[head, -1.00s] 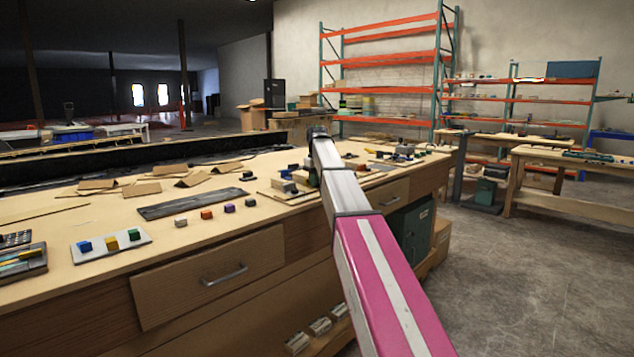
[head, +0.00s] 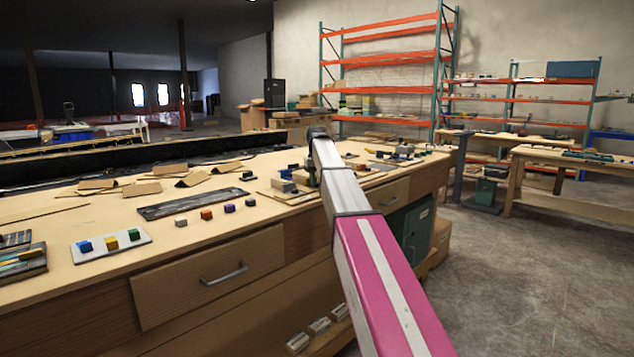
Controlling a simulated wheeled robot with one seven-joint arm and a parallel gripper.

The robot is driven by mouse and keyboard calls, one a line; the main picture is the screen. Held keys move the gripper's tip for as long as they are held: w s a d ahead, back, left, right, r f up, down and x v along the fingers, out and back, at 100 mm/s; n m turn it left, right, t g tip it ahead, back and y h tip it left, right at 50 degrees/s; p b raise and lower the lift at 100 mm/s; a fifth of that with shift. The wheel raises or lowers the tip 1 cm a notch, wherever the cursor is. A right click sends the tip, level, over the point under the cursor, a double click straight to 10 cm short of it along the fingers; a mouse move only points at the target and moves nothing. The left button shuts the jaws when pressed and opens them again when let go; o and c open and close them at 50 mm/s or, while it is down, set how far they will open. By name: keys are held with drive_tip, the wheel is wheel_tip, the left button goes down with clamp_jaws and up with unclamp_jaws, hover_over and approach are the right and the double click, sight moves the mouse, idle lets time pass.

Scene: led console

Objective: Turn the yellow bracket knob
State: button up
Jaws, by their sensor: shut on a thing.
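My arm reaches from the lower right over the workbench (head: 75,210), and its far end shows as a dark joint near the back of the bench. My gripper is hidden behind the arm, so its fingers and anything between them do not show. I cannot make out a yellow bracket knob near the arm's end. A grey block (head: 286,187) and several small dark parts lie just left of the arm there. A yellow block (head: 111,243) sits between a blue block (head: 85,246) and a green block (head: 134,235) on a pale plate (head: 98,254) at the left.
White, orange (head: 207,214), purple and dark blocks stand in a row along the bench front. A dark flat panel (head: 190,203) and folded cardboard pieces (head: 142,188) lie behind them. Small parts lie right of the arm. A drawer handle (head: 223,275) juts from the bench front. The floor (head: 530,270) at right is open.

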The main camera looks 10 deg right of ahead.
drive_tip(key=o, duration=1)
drive_tip(key=shift+c, duration=0.2)
